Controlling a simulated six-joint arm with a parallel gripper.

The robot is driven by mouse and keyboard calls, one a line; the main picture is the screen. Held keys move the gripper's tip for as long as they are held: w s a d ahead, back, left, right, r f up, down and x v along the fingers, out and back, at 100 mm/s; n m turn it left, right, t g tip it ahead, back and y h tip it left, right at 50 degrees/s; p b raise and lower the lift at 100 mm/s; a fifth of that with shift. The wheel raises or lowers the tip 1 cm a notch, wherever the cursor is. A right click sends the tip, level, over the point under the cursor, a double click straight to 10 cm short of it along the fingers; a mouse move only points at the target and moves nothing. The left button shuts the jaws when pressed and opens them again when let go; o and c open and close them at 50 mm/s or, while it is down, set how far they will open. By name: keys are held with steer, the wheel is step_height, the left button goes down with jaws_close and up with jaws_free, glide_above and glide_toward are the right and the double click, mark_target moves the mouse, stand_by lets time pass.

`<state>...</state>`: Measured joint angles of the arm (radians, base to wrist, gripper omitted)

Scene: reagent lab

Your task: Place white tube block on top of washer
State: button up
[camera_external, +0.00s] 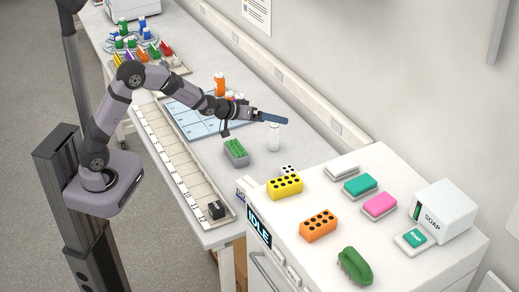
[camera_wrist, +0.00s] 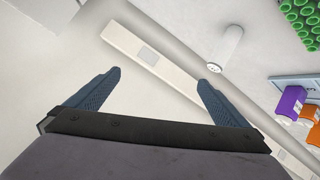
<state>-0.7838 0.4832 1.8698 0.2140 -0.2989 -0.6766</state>
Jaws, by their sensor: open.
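The white tube block (camera_external: 289,169), with dark holes in its top, shows at the back left edge of the washer, behind a yellow block. Its lower part is hidden, and I cannot tell its support for certain. My gripper (camera_external: 284,121) is open and empty above the bench, behind and higher than the white block. In the wrist view my gripper (camera_wrist: 160,78) has its two blue fingers spread with nothing between them. The white block is not recognisable there.
The washer top holds a yellow block (camera_external: 285,187), an orange block (camera_external: 318,225), a green brush (camera_external: 355,266), sponges and a soap box (camera_external: 443,210). A white bottle (camera_external: 273,138) stands below my gripper, near a green tube rack (camera_external: 236,153). The wall is close behind.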

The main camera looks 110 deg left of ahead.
steer(key=w+d+r+m+t+h+p, duration=0.1)
steer(key=w+d+m+t+h, duration=0.2)
steer(key=d+m, duration=0.45)
steer(key=m, duration=0.2)
glide_toward(286, 173)
steer(key=shift+g, duration=0.3)
steer(key=x, duration=0.2)
steer(key=r+x, duration=0.1)
steer(key=x, duration=0.1)
steer(key=shift+w+a+f, duration=0.15)
steer(key=shift+w, duration=0.35)
steer(key=shift+p+x, duration=0.7)
steer(key=shift+x, duration=0.35)
steer(key=shift+w, duration=0.1)
steer(key=shift+p+x, duration=1.2)
steer(key=shift+x, duration=0.05)
steer(key=shift+p+x, duration=0.35)
steer(key=shift+x, duration=0.9)
